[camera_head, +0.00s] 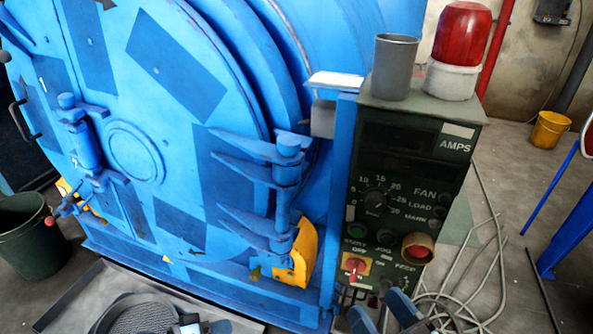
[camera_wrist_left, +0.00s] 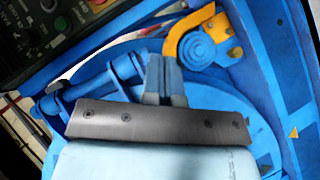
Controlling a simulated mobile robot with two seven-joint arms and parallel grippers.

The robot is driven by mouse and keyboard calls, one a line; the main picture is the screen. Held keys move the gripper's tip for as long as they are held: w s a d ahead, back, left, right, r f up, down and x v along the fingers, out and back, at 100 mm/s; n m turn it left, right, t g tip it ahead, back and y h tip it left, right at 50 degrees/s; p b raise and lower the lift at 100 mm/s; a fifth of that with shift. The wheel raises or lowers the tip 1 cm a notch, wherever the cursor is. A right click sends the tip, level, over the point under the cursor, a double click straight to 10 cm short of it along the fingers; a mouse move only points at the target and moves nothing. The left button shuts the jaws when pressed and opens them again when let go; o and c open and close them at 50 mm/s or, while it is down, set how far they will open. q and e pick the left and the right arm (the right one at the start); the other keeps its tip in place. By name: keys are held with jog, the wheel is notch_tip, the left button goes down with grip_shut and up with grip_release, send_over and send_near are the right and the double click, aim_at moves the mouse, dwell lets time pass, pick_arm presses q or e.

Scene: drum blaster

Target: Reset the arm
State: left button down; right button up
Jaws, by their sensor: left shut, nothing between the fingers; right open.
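My left gripper (camera_head: 203,326) shows only at the bottom edge of the head view, low in front of the blue drum machine (camera_head: 205,95). In the left wrist view its two grey fingers (camera_wrist_left: 164,78) are together with nothing between them, and the blue machine with its hinge parts is behind them. My right gripper (camera_head: 382,312) is at the bottom edge of the head view, just below the control panel (camera_head: 405,190). Its two blue fingertips stand apart. The rest of both arms is out of the head view.
A grey cup (camera_head: 395,68) and a red beacon (camera_head: 462,40) stand on top of the control panel. A dark round mesh piece (camera_head: 140,318) lies at the bottom left. A dark green bin (camera_head: 33,237) stands at left. Loose cables (camera_head: 490,270) and a yellow bucket (camera_head: 549,130) are on the right floor.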

pick_arm(q)
jog(key=s+r+m+t, duration=0.3)
jog(key=s+r+m, duration=0.15)
jog(key=r, duration=0.45)
jog(key=s+r+m+t, duration=0.35)
jog(key=s+r, duration=0.25)
jog(key=r, duration=0.3)
jog(key=w+d+r+n+t+y+p, duration=0.1)
jog(key=w+d+r+n+t+y, duration=0.15)
jog(key=d+r+n+t, duration=0.35)
jog(key=s+a+r+g+y+p, duration=0.2)
jog(key=a+r+g+p, duration=0.1)
jog(key=p, duration=1.4)
jog(key=s+a+r+m+g+y+p, duration=0.1)
jog(key=a+g+p, duration=0.5)
jog(key=p, duration=1.2)
jog(key=shift+s+r+y+p, duration=0.35)
jog(key=shift+s+r+y, duration=0.3)
jog(key=shift+r+y, duration=0.55)
pick_arm(e)
jog(key=s+d+r+g+h, duration=0.4)
jog(key=d+r+g+h, duration=0.1)
jog(key=d+r+g, duration=0.1)
jog(key=shift+d+r+g+h, duration=0.15)
jog(key=shift+d+g+h, duration=0.2)
jog(key=shift+d, duration=0.45)
pick_arm(q)
jog(key=shift+f, duration=0.15)
